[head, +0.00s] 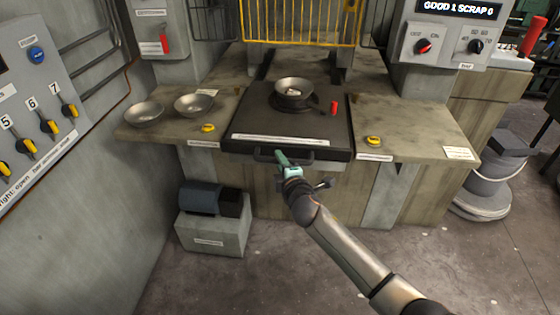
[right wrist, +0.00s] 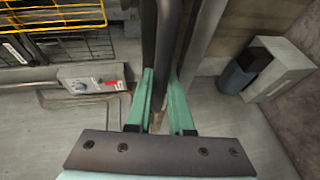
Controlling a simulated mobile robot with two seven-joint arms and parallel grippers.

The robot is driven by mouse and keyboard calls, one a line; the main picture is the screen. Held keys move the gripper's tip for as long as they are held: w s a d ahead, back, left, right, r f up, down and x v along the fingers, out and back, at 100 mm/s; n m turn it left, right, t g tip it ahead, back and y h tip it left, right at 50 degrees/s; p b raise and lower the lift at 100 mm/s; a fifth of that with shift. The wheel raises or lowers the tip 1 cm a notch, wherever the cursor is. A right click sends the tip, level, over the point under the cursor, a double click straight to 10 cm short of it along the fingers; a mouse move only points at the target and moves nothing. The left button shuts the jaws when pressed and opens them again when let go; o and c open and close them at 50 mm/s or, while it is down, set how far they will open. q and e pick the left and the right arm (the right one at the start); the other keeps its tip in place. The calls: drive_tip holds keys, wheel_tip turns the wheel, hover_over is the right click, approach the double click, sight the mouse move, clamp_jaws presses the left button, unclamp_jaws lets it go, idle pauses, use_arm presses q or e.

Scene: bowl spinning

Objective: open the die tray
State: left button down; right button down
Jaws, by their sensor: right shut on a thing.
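The die tray (head: 250,122) is a dark sliding plate in the middle of the bench, with a labelled front edge and a bar handle (head: 265,153) below it. A metal bowl (head: 294,85) sits on the round die near its back. My right gripper (head: 283,160) is at the tray's front, shut on the handle. In the right wrist view the dark handle bar (right wrist: 168,45) runs between the two green fingers (right wrist: 160,100). My left gripper is not in view.
Two bowls (head: 144,113) (head: 194,104) stand on the left bench top. Yellow buttons (head: 208,128) (head: 373,140) sit on both sides of the tray. A yellow guard (head: 300,22) is raised behind. A motor on a block (head: 212,235) stands on the floor at left. Floor in front is clear.

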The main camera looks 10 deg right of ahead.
idle(0.3)
drive_tip(key=c, duration=0.8)
unclamp_jaws()
drive_tip(key=shift+s, duration=0.15)
drive_tip(key=p+v, duration=0.1)
drive_tip(key=v, duration=1.1)
drive_tip(key=shift+s, duration=0.15)
drive_tip(key=shift+f, duration=0.1)
drive_tip(key=s+d+f+m+g, duration=0.2)
drive_tip(key=s+f+m+g, duration=0.1)
drive_tip(key=s+f+m, duration=0.5)
drive_tip(key=s+d+f+m+g, duration=0.3)
drive_tip(key=s+f+m, duration=0.5)
drive_tip(key=s+f, duration=0.6)
drive_tip(key=s, duration=0.4)
drive_tip(key=shift+d, duration=0.25)
